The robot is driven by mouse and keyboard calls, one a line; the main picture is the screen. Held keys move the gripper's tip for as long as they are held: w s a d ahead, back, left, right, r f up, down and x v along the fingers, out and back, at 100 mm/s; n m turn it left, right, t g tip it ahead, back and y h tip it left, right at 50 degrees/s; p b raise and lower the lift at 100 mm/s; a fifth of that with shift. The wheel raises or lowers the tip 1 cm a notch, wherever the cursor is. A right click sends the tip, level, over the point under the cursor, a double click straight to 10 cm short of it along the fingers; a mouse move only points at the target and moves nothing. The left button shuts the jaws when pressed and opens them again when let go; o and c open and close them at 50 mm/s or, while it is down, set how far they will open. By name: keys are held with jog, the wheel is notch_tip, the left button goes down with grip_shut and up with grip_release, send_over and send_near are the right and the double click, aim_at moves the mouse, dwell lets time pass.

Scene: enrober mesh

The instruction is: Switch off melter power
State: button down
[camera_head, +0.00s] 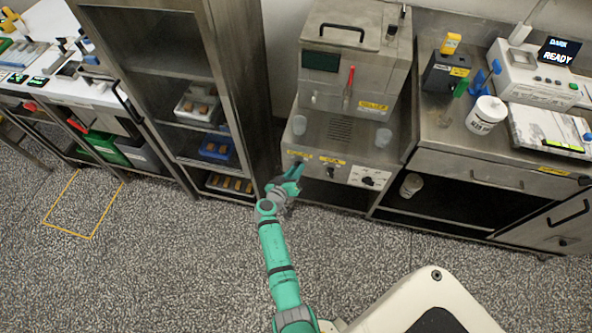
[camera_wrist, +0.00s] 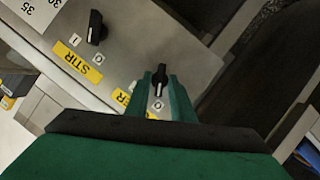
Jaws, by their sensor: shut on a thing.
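The melter (camera_head: 352,55) is a steel machine with a lower front panel of knobs and yellow labels. My gripper (camera_head: 297,172) is at the left end of that panel. In the wrist view my gripper (camera_wrist: 161,90) has its green fingers on either side of a black rotary knob (camera_wrist: 160,72) and is shut on it. A yellow label (camera_wrist: 121,98) beside this knob is partly hidden by a finger; only "ER" can be read. An O mark (camera_wrist: 158,105) shows between the fingers. A second black knob (camera_wrist: 95,27) sits by a yellow STIR label (camera_wrist: 83,66).
A steel rack (camera_head: 235,90) with trays stands left of the melter. A counter (camera_head: 440,140) to the right carries a white tub (camera_head: 486,115) and a device whose screen reads READY (camera_head: 559,52). The speckled floor (camera_head: 180,270) in front is clear.

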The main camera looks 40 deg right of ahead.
jog(key=c, duration=1.8)
grip_release()
jog(key=shift+c, duration=0.2)
jog(key=v, duration=1)
jog(key=shift+s+a, duration=0.2)
jog(key=shift+a, duration=0.15)
jog(key=shift+r, duration=0.1)
